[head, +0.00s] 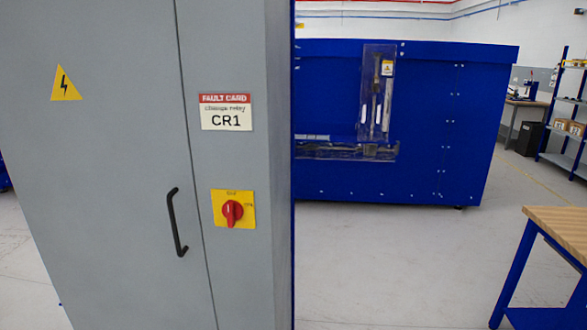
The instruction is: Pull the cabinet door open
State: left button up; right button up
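A tall grey cabinet (272,190) stands close in front of me on the left side of the head view. Its door (110,170) looks shut, with a thin dark seam along its right edge. A black bar handle (174,224) is mounted upright near that edge, slightly tilted in the picture. Right of the seam are a red rotary switch on a yellow plate (233,209) and a fault card reading CR1 (226,112). A yellow lightning warning sign (65,83) is on the door. Neither of my grippers shows, and nothing touches the handle.
A large blue machine (430,125) with a clear-covered panel stands behind the cabinet. A wooden-topped bench with blue legs (560,228) is at the lower right. Shelving (570,115) stands far right. The floor (400,270) between cabinet and bench is clear.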

aim_at(95, 148)
jog(key=u, duration=1.25)
